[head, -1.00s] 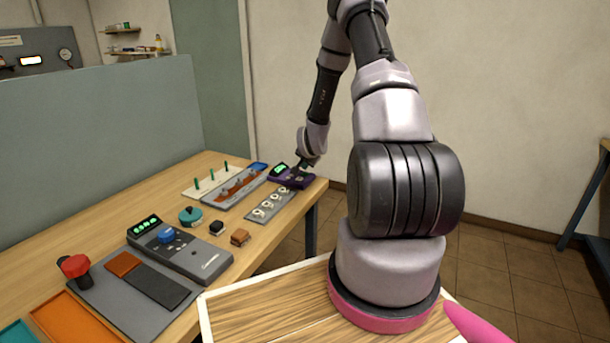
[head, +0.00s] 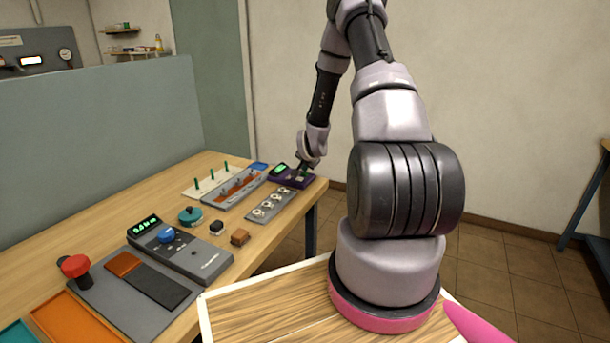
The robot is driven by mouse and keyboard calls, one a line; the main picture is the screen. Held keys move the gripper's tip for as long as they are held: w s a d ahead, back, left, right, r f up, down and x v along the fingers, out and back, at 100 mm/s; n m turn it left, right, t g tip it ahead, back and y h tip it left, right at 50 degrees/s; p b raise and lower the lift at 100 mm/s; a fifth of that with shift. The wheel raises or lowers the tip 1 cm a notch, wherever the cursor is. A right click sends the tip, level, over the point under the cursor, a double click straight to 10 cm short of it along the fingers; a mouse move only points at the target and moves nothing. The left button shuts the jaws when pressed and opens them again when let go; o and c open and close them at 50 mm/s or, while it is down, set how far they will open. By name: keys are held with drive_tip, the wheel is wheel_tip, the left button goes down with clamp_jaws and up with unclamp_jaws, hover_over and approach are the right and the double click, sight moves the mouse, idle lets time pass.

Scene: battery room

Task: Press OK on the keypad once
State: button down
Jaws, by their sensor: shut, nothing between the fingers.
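The keypad looks to be the dark purple device (head: 279,181) with a small lit green display, at the far right end of the wooden table. My gripper (head: 301,172) points down over the right part of this device, at or just above its top face. The fingers are small in the picture and hide part of the keys. I cannot tell which key lies under them or whether they touch it. The gripper is shut and empty.
A grey panel with round dials (head: 270,205) lies just in front of the purple device. A tray with an orange-brown part (head: 237,187) and a board with green pegs (head: 197,183) lie to its left. A grey meter (head: 190,253) stands nearer.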

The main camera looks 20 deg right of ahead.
sight(305, 175)
drive_tip(key=shift+f, duration=0.45)
idle(0.4)
idle(0.3)
drive_tip(key=shift+r, duration=0.9)
drive_tip(key=shift+r, duration=2.5)
